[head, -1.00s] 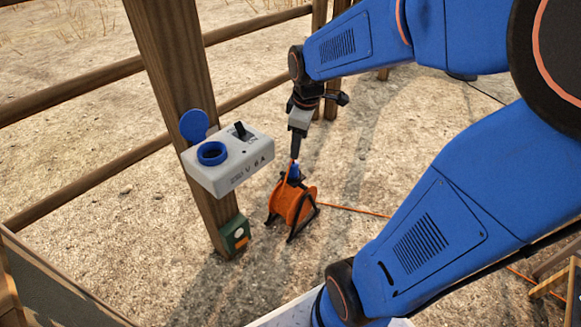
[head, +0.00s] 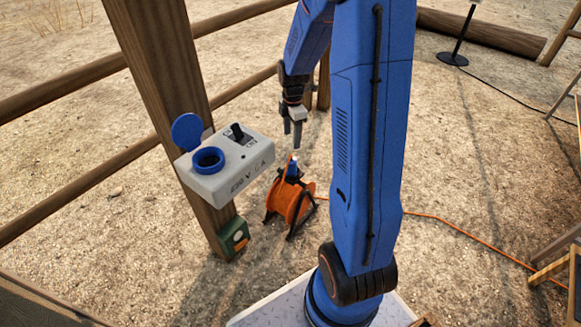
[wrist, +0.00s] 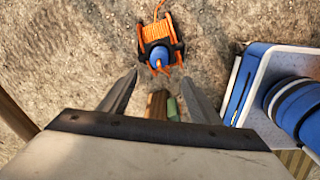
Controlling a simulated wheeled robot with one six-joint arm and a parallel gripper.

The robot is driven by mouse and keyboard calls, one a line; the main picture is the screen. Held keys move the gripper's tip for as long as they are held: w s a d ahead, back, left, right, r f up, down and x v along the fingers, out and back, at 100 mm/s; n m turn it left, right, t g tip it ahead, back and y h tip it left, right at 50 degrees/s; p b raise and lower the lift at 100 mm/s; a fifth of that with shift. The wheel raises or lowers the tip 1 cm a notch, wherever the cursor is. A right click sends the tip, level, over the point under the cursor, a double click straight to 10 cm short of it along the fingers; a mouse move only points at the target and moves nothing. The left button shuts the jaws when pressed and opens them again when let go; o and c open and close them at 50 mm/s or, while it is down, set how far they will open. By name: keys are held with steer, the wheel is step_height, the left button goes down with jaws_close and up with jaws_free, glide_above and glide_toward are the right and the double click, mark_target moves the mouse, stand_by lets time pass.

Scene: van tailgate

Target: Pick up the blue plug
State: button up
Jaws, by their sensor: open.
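The blue plug (head: 293,169) sits on top of an orange cable reel with a black frame (head: 289,199), which stands on the ground right of the wooden post. In the wrist view the blue plug (wrist: 159,55) lies beyond the fingertips, about midway between them, with the orange reel (wrist: 157,35) behind it. My gripper (head: 293,146) is above the plug, pointing down, with its fingers apart. In the wrist view my gripper (wrist: 156,82) is open and empty, clear of the plug.
A grey socket box (head: 228,165) with a blue ring and open blue lid is fixed to the wooden post (head: 160,65), left of my gripper. A small green box (head: 233,237) sits low on the post. An orange cable (head: 465,226) runs right over open ground.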

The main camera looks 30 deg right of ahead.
mark_target(291, 160)
step_height(291, 160, down, 10)
steer(key=shift+w+f, duration=0.15)
steer(key=shift+f, duration=0.1)
steer(key=shift+w+d+f, duration=0.1)
steer(key=shift+f, duration=1.35)
steer(key=shift+w+f, duration=0.1)
steer(key=shift+f, duration=1.3)
steer(key=c, duration=1.2)
